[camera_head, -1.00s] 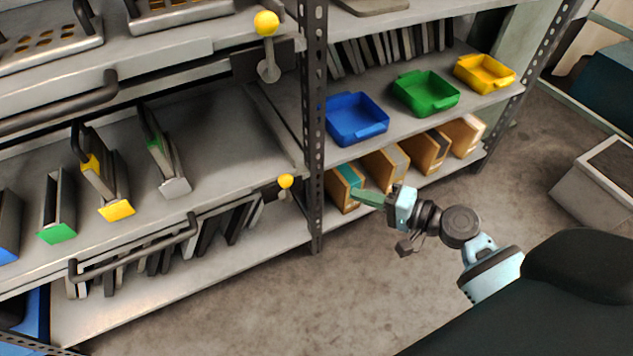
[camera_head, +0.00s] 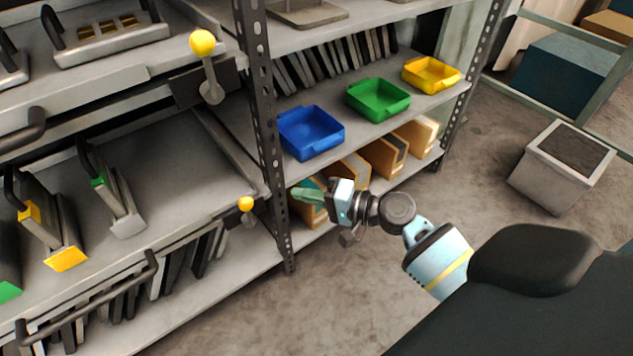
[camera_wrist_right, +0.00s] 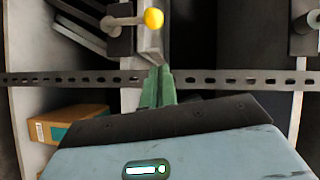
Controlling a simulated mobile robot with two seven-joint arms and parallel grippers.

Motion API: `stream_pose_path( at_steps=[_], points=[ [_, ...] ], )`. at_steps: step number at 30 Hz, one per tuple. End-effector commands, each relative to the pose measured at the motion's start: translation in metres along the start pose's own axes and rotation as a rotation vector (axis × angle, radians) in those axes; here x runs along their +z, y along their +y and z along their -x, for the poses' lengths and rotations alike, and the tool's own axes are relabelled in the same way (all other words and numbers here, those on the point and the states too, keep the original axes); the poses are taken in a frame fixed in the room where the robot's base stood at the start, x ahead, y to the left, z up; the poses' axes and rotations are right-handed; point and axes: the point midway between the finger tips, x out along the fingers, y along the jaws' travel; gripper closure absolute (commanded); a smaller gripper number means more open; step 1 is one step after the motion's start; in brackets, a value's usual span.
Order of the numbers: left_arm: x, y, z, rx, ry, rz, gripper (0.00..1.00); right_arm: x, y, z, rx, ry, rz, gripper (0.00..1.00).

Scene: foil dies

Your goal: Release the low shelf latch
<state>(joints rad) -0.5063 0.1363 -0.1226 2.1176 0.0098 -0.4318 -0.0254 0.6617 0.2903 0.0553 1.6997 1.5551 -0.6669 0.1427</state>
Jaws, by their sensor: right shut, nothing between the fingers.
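The low shelf latch is a small yellow knob (camera_head: 246,204) on a short grey lever, at the front edge of the lower left shelf, left of the perforated post. In the right wrist view the yellow knob (camera_wrist_right: 153,18) shows at the top, with its grey lever reaching left. My right gripper (camera_head: 300,194) has green fingers, shut and empty, pointing left in front of the post. In the wrist view the shut fingers (camera_wrist_right: 157,86) point up toward the knob, with a gap between. My left gripper is not in view.
A larger upper latch with a yellow knob (camera_head: 202,42) sits above. The perforated post (camera_head: 267,120) stands between the low latch and my right gripper. Blue (camera_head: 310,132), green (camera_head: 378,99) and yellow (camera_head: 431,74) bins sit on the right shelf. Cardboard boxes (camera_head: 382,155) stand below them.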

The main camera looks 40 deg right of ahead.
Motion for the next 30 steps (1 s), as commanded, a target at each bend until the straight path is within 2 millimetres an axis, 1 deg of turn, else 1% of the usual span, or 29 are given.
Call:
stream_pose_path(
  at_steps=[1, 3, 8, 9, 12, 19, 30],
  points=[
    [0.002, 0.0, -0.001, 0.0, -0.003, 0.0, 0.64, -0.001, 0.0, -0.011, -0.002, 0.0, 0.0, 1.0],
    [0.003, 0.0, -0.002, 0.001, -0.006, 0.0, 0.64, 0.0, 0.0, -0.024, -0.002, 0.001, -0.001, 1.0],
    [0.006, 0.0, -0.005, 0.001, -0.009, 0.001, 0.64, 0.0, 0.0, -0.052, -0.001, 0.0, -0.002, 1.0],
    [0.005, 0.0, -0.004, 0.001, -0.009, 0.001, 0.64, 0.007, 0.0, -0.056, -0.001, -0.001, -0.003, 1.0],
    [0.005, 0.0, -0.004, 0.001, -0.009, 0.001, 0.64, 0.016, 0.0, -0.064, -0.001, 0.0, -0.002, 1.0],
    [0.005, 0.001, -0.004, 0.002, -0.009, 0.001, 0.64, 0.028, 0.0, -0.075, 0.001, 0.0, -0.001, 1.0],
    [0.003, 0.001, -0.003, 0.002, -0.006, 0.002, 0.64, 0.028, 0.0, -0.076, 0.001, 0.001, 0.001, 1.0]
  ],
)
